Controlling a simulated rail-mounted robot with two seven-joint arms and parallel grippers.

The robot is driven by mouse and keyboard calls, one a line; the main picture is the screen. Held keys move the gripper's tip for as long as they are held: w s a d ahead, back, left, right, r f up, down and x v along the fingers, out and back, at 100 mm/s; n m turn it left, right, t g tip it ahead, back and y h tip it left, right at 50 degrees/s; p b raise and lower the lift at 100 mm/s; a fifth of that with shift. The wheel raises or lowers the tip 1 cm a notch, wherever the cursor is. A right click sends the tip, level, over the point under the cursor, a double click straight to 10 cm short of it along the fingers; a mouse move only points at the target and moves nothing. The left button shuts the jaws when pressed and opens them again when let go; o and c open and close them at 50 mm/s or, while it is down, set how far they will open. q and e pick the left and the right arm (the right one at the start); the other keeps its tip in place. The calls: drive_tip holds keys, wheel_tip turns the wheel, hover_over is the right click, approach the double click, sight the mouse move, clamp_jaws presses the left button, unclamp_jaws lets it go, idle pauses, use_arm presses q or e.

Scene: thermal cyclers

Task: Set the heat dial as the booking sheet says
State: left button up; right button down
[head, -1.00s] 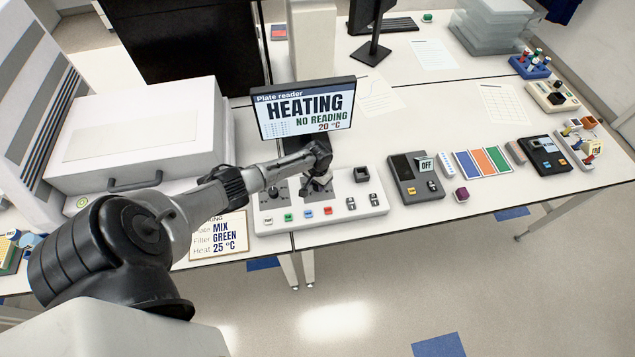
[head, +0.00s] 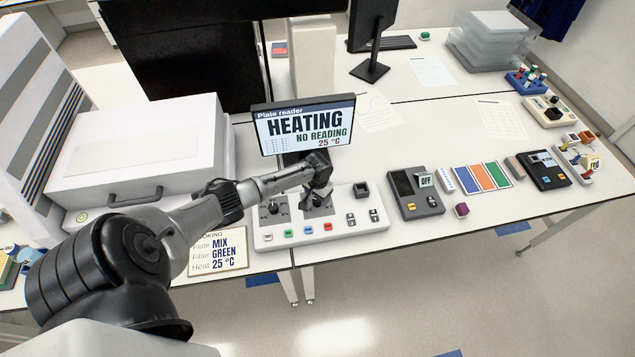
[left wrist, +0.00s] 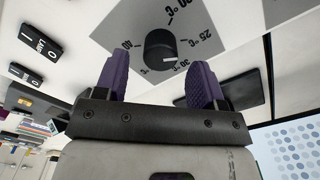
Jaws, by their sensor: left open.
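The booking sheet (head: 218,253) reads Plate MIX, Filter GREEN, Heat 25 °C. The plate reader screen (head: 304,127) reads HEATING, NO READING, 25 °C. My left gripper (head: 316,202) is over the heat dial's place on the white control panel (head: 340,228) and mostly hides the dial there. In the left wrist view the heat dial (left wrist: 160,49) is a round black knob with a white mark, on a grey plate with temperature labels. My left gripper's purple fingers (left wrist: 158,82) are open, apart from each other, with the knob beyond and between their tips. My right gripper is not in view.
Another dial (head: 272,208) is just left of my gripper. Coloured buttons line the panel's front, with switches (head: 363,218) at its right. The screen stands close behind my gripper. A grey device marked OFF (head: 415,194) stands right of the panel.

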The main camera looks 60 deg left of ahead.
sight(317, 199)
use_arm(q)
wheel_tip(317, 199, up, 12)
drive_tip(key=shift+f, duration=0.25)
idle(0.5)
idle(0.3)
